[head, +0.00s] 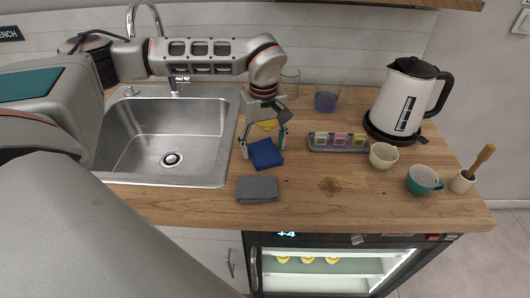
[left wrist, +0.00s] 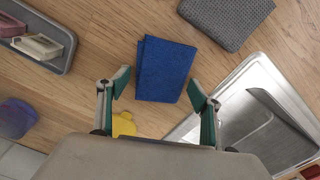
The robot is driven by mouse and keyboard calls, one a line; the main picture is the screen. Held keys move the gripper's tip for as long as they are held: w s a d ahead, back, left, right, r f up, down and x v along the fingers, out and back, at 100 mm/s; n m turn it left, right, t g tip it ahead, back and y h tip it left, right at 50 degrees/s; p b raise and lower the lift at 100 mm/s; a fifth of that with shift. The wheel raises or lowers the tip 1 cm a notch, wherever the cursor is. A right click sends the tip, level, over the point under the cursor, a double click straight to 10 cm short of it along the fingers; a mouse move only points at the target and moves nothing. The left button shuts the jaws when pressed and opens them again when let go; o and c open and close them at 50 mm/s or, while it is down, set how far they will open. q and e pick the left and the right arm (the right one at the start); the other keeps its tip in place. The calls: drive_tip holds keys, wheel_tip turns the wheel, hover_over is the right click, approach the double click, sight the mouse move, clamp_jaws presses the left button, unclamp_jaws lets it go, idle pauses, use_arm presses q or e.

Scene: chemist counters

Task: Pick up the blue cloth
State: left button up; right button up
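The blue cloth (head: 265,154) lies folded on the wooden counter (head: 330,187), just right of the sink. It also shows in the left wrist view (left wrist: 165,70), flat on the wood beyond the fingertips. My left gripper (head: 264,150) is open above the counter at the cloth, pointing down. In the left wrist view its two fingers (left wrist: 158,85) are spread wide with nothing between them, one toward each side of the cloth's near edge. Whether the fingertips touch the cloth cannot be told. My right gripper is not in view.
A grey cloth (head: 257,189) lies in front of the blue one, and a yellow item (head: 267,125) behind it. The sink (head: 165,135) is left. A tray of small blocks (head: 338,149), cups (head: 383,156) and a kettle (head: 404,97) stand right. The counter's front middle is clear.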

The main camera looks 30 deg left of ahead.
sight(264, 148)
use_arm(q)
drive_tip(key=shift+c, duration=1.3)
wheel_tip(264, 148, up, 20)
drive_tip(key=p, duration=0.1)
drive_tip(key=shift+c, duration=1.3)
